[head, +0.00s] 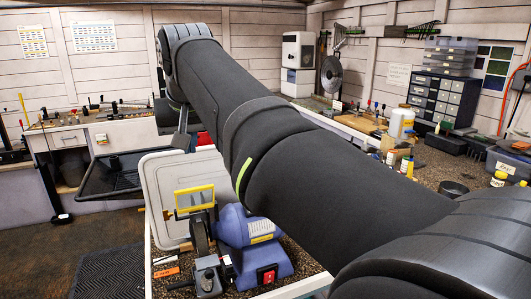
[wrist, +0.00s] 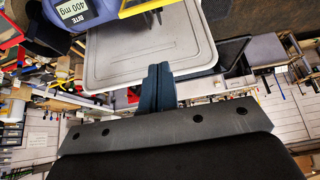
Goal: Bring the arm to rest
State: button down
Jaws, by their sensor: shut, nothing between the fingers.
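My gripper (wrist: 157,72) is at the middle of the wrist view. Its two dark fingers are pressed together with nothing between them. It appears in front of a pale grey panel with a raised rim (wrist: 205,62), and I cannot tell how far apart they are. In the head view, my arm stretches from the lower right to the upper left, high over the bench. A thin dark part hangs below its far end, but I cannot make out the fingertips there.
A blue bench grinder (head: 257,246) with a yellow-framed shield stands below my arm, in front of the grey panel (head: 160,198). A black tray (head: 108,175) lies farther left. Bottles (head: 401,123) and drawer units (head: 441,98) crowd the right bench. Floor shows at lower left.

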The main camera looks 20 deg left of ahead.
aim_at(195, 189)
jog(key=shift+v, duration=0.8)
jog(key=shift+f, duration=0.15)
jog(key=f, duration=0.3)
jog(key=w+a+f, duration=0.1)
jog(key=f, duration=0.5)
jog(key=shift+w+a, duration=0.4)
jog(key=shift+s+d, duration=0.6)
